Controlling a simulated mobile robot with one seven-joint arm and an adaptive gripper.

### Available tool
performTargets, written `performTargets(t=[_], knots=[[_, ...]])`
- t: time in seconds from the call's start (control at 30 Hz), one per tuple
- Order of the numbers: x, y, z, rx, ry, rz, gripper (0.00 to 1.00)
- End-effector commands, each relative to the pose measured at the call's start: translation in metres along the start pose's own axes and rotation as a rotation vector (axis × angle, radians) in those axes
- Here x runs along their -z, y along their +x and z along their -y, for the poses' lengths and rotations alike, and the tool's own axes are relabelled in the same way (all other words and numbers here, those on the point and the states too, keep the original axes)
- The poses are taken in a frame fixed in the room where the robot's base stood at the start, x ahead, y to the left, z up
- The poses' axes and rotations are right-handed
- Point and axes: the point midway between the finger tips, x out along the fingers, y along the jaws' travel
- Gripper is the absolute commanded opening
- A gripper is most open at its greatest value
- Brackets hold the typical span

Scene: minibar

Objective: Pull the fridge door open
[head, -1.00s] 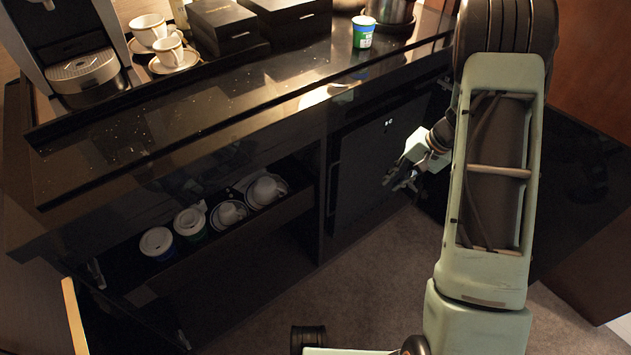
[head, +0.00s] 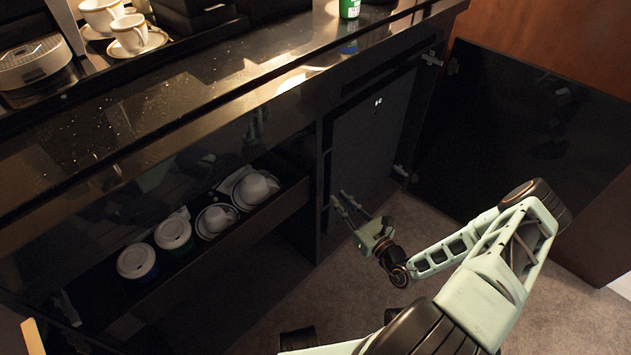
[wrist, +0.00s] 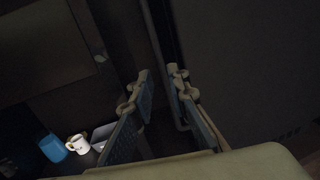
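The fridge door (head: 368,140) is a dark upright panel under the counter and looks closed. Its thin vertical handle (head: 327,165) runs along its left edge. My gripper (head: 337,199) is low in front of this left edge, its fingers pointing at the handle. In the wrist view my gripper (wrist: 160,75) is open, with its two fingers apart. The pale handle bar (wrist: 157,48) runs down behind the gap between the fingertips, close to the right finger. I cannot tell whether either finger touches it. The fridge door (wrist: 240,60) fills the right side there.
A dark cabinet door (head: 510,135) stands open at the right. Left of the fridge is an open drawer (head: 245,222) with cups and lidded cups. The counter (head: 200,95) above holds a coffee machine (head: 35,65) and white cups (head: 130,33). Carpet (head: 430,215) is clear in front.

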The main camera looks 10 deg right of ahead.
Motion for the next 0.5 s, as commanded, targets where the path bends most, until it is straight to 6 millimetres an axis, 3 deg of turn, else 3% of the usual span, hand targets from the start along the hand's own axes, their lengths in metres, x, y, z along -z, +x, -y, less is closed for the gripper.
performTargets(t=[0.5], knots=[[0.002,0.087,-0.002,-0.005,-0.004,0.000,0.15]])
